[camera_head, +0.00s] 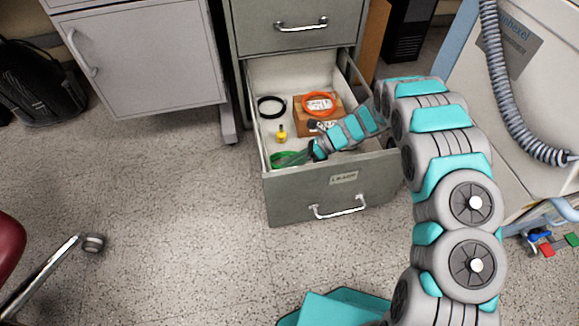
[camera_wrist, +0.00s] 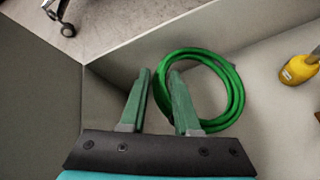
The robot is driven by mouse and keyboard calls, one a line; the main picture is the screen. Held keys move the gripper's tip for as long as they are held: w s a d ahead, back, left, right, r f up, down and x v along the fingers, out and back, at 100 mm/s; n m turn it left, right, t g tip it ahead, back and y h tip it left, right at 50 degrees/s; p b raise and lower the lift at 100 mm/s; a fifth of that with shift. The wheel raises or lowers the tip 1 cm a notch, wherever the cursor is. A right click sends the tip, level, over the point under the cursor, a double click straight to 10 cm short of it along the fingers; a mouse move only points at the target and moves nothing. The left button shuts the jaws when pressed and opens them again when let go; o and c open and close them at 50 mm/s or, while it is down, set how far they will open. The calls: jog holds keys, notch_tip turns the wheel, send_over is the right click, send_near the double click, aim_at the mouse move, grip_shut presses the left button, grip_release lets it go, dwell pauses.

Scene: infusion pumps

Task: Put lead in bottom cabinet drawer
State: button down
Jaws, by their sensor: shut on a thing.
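The green lead (camera_head: 286,158) is a coiled loop in the front left corner of the open bottom cabinet drawer (camera_head: 343,179). My gripper (camera_head: 304,156) reaches down into the drawer and is shut on the lead. In the wrist view, the green coil (camera_wrist: 237,98) has its left edge between the fingertips of my gripper (camera_wrist: 162,75). The rest of the loop extends to the right, close to the drawer wall (camera_wrist: 150,45). I cannot tell whether the coil touches the drawer floor.
The drawer also holds a black ring (camera_head: 271,106), a yellow item (camera_head: 281,133), and an orange coil (camera_head: 320,103) on a brown box (camera_head: 300,118). A closed drawer (camera_head: 300,27) is above. A grey cabinet (camera_head: 150,60) stands to the left.

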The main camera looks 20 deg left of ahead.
jog(key=shift+f, duration=0.8)
jog(key=shift+f, duration=0.6)
jog(key=c, duration=0.6)
grip_release()
jog(key=shift+r, duration=0.1)
